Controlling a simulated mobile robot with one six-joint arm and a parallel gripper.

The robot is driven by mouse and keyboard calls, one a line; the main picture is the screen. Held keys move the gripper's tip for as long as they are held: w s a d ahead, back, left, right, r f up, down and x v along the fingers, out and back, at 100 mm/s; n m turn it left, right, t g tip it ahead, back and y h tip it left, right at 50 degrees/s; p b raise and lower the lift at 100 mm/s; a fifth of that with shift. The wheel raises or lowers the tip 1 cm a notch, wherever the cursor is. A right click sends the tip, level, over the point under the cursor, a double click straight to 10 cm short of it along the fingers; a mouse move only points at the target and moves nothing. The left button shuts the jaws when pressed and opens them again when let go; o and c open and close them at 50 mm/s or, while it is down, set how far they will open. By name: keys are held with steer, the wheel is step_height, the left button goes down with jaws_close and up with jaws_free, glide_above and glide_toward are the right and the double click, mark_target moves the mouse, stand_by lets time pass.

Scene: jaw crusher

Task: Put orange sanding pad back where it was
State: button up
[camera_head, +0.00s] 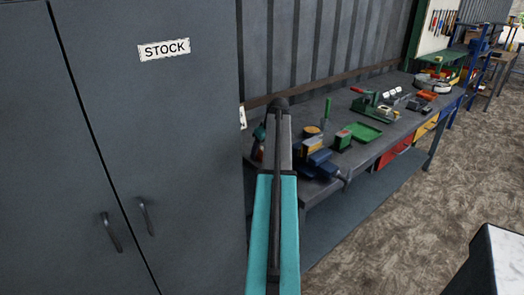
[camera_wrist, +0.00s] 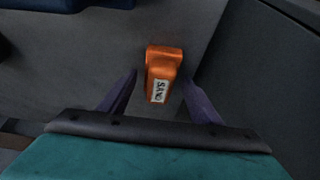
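The orange sanding pad (camera_wrist: 163,67), with a white label reading "SAND", lies on a grey surface (camera_wrist: 100,50) in the wrist view. My gripper (camera_wrist: 160,80) has its two dark purple fingers spread on either side of the pad. A gap shows between the left finger and the pad; the right finger is very near its edge, and I cannot tell if it touches. In the head view my arm hides the gripper, and I cannot make out the pad there.
A grey cabinet marked STOCK (camera_head: 150,200) stands at the left, beside the workbench (camera_head: 400,135). A blue vise (camera_head: 320,165), a green tray (camera_head: 362,132) and several tools are on the bench. A dark blue object (camera_wrist: 95,3) lies at the wrist view's top edge.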

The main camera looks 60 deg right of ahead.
stand_by(0.3)
steer(key=b+v, duration=0.1)
steer(key=v, duration=1.1)
steer(key=shift+r, duration=0.2)
stand_by(0.6)
